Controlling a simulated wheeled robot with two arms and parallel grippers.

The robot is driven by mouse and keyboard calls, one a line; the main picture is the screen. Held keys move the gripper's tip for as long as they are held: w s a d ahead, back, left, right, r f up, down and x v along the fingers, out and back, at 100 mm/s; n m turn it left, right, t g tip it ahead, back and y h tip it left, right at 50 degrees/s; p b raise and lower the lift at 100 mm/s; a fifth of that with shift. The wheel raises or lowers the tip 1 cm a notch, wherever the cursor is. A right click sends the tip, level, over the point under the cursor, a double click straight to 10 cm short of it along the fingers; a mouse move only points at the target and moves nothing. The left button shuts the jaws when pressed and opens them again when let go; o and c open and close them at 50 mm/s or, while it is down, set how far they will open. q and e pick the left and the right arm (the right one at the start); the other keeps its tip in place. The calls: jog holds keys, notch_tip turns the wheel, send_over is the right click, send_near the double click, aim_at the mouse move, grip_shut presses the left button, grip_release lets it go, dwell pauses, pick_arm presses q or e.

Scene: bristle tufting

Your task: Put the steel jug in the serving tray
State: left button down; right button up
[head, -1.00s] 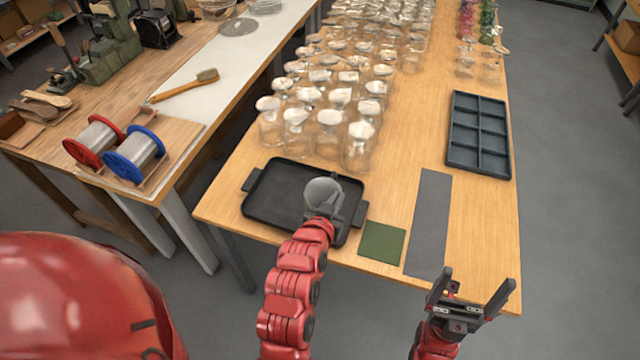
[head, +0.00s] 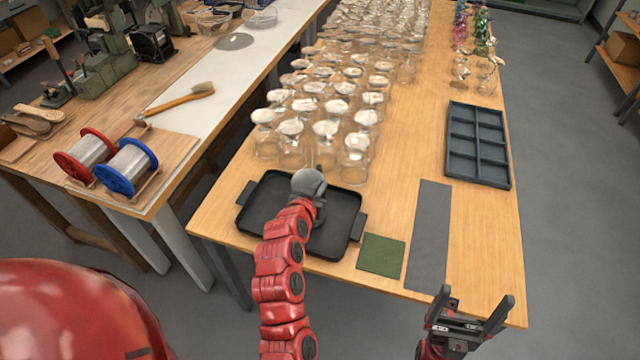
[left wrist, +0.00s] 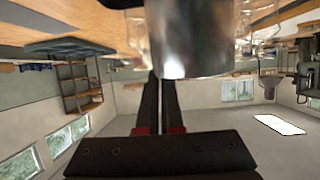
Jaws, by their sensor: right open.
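The steel jug (head: 308,182) is a rounded grey metal vessel. In the head view it overlaps the back rim of the black serving tray (head: 257,213); I cannot tell whether it touches the tray. In the left wrist view the jug (left wrist: 190,42) is a shiny cylinder just past the fingertips. My left gripper (left wrist: 160,78) has its fingers close together at the jug, apparently shut on it, though the contact is hidden. My right gripper (head: 470,312) is open and empty in front of the table's front edge.
Several glass jars (head: 325,135) with pale tops stand close behind the serving tray. A green mat (head: 381,255) and a grey strip (head: 428,235) lie to its right. A dark divided tray (head: 477,145) sits further right. Wire spools (head: 127,167) stand on the left bench.

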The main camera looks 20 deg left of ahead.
pick_arm(q)
jog(key=c, duration=1.5)
grip_release()
jog(key=shift+f, duration=0.1)
jog(key=o, duration=0.4)
